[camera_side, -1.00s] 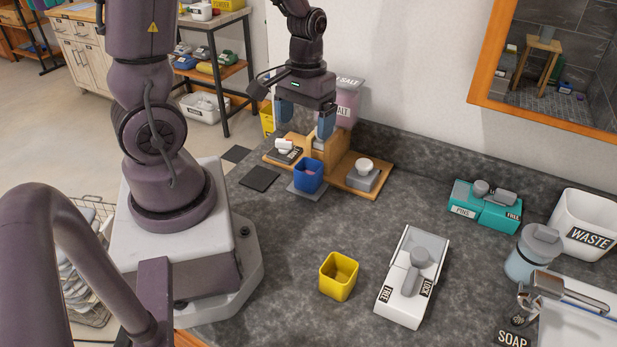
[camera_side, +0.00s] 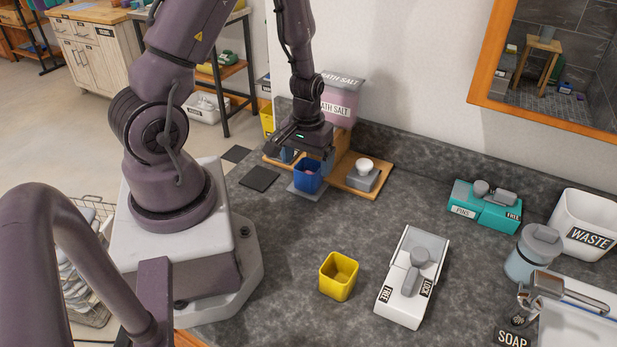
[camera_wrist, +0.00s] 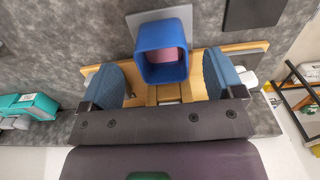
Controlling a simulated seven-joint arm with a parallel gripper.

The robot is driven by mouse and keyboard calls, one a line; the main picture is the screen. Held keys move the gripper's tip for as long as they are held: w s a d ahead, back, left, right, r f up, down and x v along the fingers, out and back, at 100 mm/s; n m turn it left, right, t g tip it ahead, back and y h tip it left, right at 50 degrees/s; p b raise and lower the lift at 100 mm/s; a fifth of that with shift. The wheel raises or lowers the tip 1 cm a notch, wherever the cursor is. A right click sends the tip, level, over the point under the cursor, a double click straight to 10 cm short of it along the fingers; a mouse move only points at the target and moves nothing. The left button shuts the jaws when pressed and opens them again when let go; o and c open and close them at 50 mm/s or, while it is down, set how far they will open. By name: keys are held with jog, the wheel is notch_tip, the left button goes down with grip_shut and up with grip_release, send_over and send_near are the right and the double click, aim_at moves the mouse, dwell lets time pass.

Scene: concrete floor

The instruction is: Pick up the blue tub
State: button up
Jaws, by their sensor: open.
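The blue tub (camera_side: 308,178) stands upright on a grey square pad at the front edge of a wooden board (camera_side: 367,188), with something pinkish inside. In the wrist view the tub (camera_wrist: 163,32) is at the top middle, its mouth facing the camera. My gripper (camera_wrist: 168,85) is open and empty, with its blue fingers spread to the left and right, below the tub in that view. In the side view my gripper (camera_side: 305,160) is low over the board, just behind the tub, and its fingers are partly hidden. I cannot tell whether it touches anything.
A white knob on a grey block (camera_side: 364,173) sits on the board, right of the tub. A pink bath salt container (camera_side: 340,103) stands behind. A yellow tub (camera_side: 339,276) and a white lock box (camera_side: 413,278) are in front. Dark counter between them is clear.

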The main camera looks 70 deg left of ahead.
jog(key=shift+s+f, duration=0.1)
jog(key=shift+f, duration=1.7)
jog(key=c, duration=1.1)
